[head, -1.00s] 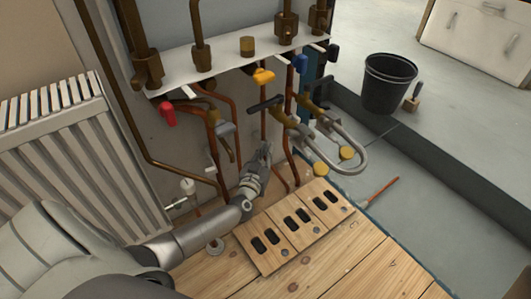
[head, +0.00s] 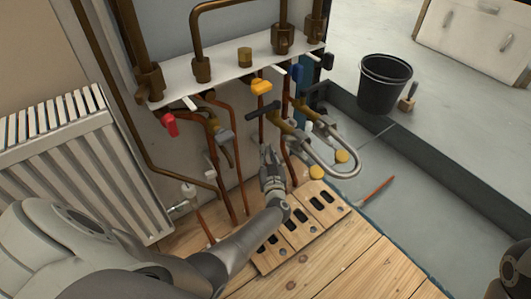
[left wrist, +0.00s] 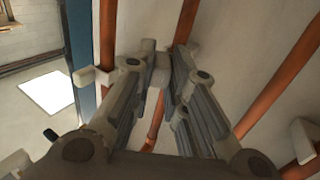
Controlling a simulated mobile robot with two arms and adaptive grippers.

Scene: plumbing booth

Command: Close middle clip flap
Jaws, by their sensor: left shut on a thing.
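My left gripper (head: 268,158) reaches up to the pipes below the white shelf, in front of the wall. In the left wrist view its two fingers (left wrist: 158,72) are shut on a small pale clip piece, the middle clip (left wrist: 160,70), at a copper pipe (left wrist: 155,122). Whether its flap is fully closed cannot be told, as the fingers cover much of it. Another white clip (left wrist: 90,77) is at the left pipe, and a third clip (left wrist: 303,140) is at the right. In the head view the middle clip is hidden by my gripper.
Valves with red (head: 170,125), yellow (head: 261,87) and blue handles hang under the white shelf (head: 215,75). Curved grey hoses (head: 335,165) stand right of my gripper. A slotted wooden board (head: 325,205) lies below. A radiator (head: 75,165) is at left, a black bucket (head: 384,85) at right.

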